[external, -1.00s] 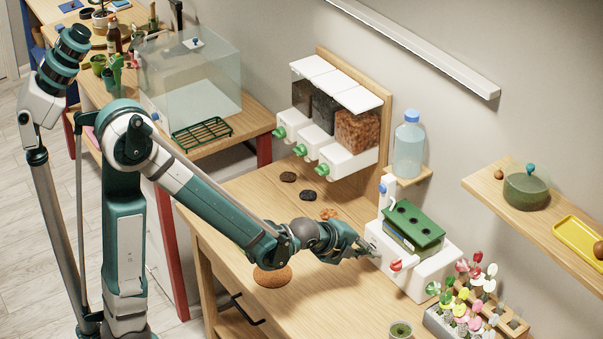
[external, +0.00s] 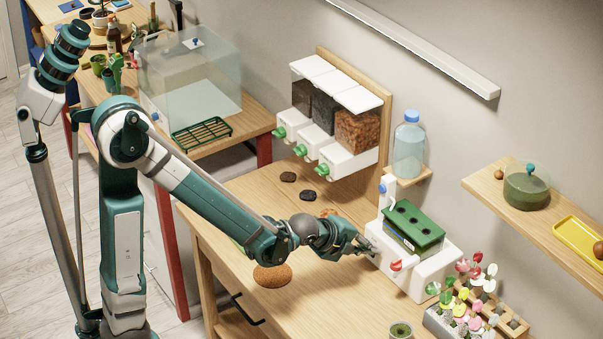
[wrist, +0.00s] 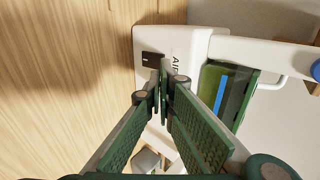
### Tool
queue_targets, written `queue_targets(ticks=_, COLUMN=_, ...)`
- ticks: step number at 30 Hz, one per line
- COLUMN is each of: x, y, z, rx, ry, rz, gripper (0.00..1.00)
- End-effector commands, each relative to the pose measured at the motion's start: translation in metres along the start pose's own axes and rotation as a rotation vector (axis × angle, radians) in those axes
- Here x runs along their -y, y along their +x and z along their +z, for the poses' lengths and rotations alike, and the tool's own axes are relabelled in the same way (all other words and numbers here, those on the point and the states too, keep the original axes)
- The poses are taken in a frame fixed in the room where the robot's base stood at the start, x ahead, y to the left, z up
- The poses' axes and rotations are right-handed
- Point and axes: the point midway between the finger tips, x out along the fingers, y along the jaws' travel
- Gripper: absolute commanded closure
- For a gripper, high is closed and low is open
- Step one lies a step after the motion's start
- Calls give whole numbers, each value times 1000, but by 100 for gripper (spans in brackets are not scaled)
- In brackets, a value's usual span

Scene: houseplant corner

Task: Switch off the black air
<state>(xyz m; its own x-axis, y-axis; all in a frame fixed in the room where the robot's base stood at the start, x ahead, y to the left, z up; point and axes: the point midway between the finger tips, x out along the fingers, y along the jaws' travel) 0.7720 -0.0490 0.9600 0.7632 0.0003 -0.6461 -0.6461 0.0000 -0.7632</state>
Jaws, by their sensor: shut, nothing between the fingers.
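The black air switch (wrist: 152,58) is a small dark rocker with a white mark, set in the white unit beside the "AIR" lettering. The white unit (external: 432,275) stands on the bench and carries a green tray with dark holes (external: 413,225). My gripper (external: 370,249) is shut and empty, at the unit's left face. In the wrist view its closed fingertips (wrist: 166,72) overlap the lower right edge of the switch and part of the lettering. I cannot tell whether they touch it. The external view does not show the switch clearly.
A red knob (external: 396,265) and a green knob (external: 432,288) sit on the unit's front. A water bottle (external: 409,146) stands behind it. A rack of colourful tags (external: 468,300) is at right, a small pot (external: 400,330) in front.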

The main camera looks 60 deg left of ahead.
Motion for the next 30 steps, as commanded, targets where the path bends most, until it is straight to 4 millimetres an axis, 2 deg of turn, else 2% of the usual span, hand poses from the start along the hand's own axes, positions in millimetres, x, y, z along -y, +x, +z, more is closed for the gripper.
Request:
queue_targets(ticks=5, x=-5, y=-9, z=0, rx=0, ry=0, rz=0, gripper=100)
queue_targets(ticks=13, x=-21, y=-36, z=0, rx=0, ry=0, rz=0, gripper=100)
queue_targets(ticks=30, x=-7, y=-89, z=0, rx=0, ry=0, rz=0, gripper=100)
